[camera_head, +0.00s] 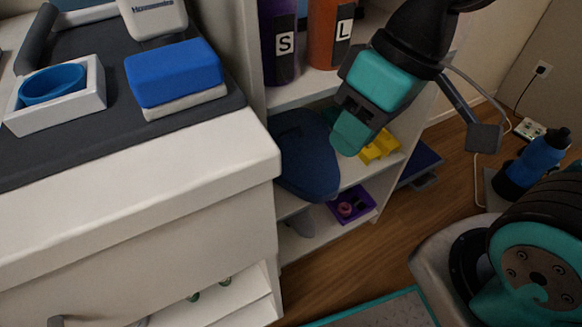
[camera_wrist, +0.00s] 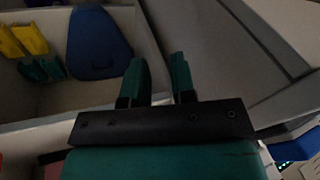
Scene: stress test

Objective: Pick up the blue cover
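A bright blue block-shaped cover (camera_head: 174,72) sits on a white base on the grey mat atop the white cabinet. A dark blue, flat, rounded piece (camera_head: 307,155) stands in the shelf unit, and it also shows in the wrist view (camera_wrist: 97,43). I cannot tell for certain which one is the task's cover. My gripper (camera_head: 349,134) is in front of the shelf, right of the dark blue piece and well right of the bright blue one. In the wrist view its two green fingers (camera_wrist: 159,80) are apart with nothing between them.
Yellow pieces (camera_head: 380,147) lie on the shelf near my gripper, and a purple tray (camera_head: 352,205) is below. Bottles marked S (camera_head: 283,45) and L (camera_head: 333,35) stand above. A white box with a blue ring (camera_head: 52,88) is on the mat. The cabinet's corner juts out beside the shelf.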

